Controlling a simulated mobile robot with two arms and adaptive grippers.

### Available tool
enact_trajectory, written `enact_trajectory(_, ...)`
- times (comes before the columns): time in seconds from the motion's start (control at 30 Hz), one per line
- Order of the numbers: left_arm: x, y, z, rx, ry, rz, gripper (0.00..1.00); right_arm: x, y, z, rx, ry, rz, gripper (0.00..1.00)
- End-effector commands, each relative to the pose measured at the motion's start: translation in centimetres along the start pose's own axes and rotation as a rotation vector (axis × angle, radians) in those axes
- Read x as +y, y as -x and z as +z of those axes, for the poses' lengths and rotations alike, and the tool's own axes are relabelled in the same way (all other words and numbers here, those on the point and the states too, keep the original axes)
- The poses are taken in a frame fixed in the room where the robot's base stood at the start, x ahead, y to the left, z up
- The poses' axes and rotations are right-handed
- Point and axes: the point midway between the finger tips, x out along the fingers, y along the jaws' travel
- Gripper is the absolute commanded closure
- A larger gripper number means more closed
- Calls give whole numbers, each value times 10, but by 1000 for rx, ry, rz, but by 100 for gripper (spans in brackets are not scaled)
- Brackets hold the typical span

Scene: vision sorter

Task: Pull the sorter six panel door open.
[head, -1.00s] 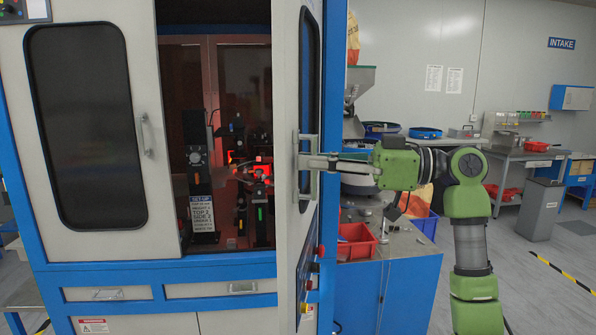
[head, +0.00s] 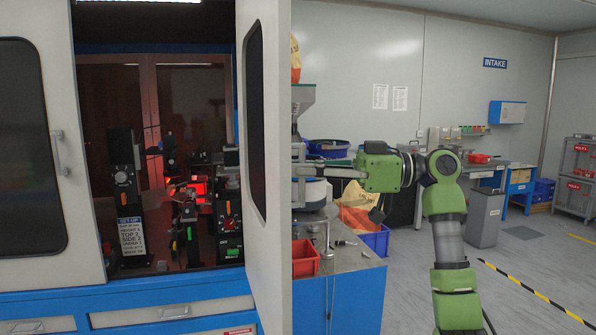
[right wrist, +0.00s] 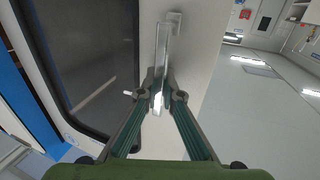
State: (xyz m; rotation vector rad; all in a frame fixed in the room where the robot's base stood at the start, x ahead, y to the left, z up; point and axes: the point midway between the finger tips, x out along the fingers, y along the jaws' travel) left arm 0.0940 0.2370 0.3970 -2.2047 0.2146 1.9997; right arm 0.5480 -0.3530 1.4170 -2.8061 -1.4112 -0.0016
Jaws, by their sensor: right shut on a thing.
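The sorter's right door (head: 275,210), white with a dark window, stands swung out from the cabinet, its inner face towards the head camera. My right gripper (right wrist: 160,88) is shut on the door's metal handle (right wrist: 162,45) in the right wrist view. There the door's outer face and dark window (right wrist: 80,55) lie behind the handle. In the head view my right gripper (head: 318,172) reaches in from the right, its fingertips and the handle hidden behind the door's edge. The left door (head: 85,110) with its handle (head: 62,152) is shut. My left gripper is not in view.
Inside the opening stand several dark camera posts and red-lit parts (head: 197,190). Right of the door is a blue bench (head: 355,290) with a red bin (head: 305,258) and a feeder hopper (head: 303,97). Open floor lies further right.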

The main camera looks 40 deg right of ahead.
Motion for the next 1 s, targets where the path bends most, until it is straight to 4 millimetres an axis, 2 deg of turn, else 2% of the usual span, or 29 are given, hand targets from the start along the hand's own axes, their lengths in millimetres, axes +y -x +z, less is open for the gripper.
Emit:
enact_trajectory(0.17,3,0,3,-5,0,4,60,-1,-1,3,-8,-2,-3,100)
enact_trajectory(0.2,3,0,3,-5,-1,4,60,-1,-1,3,-8,-2,-3,87)
enact_trajectory(0.57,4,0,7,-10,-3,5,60,0,2,1,-3,-1,0,87)
enact_trajectory(0.77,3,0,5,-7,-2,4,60,1,29,1,-3,-2,3,87)
enact_trajectory(1.0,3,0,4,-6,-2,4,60,1,81,1,-4,-3,3,87)
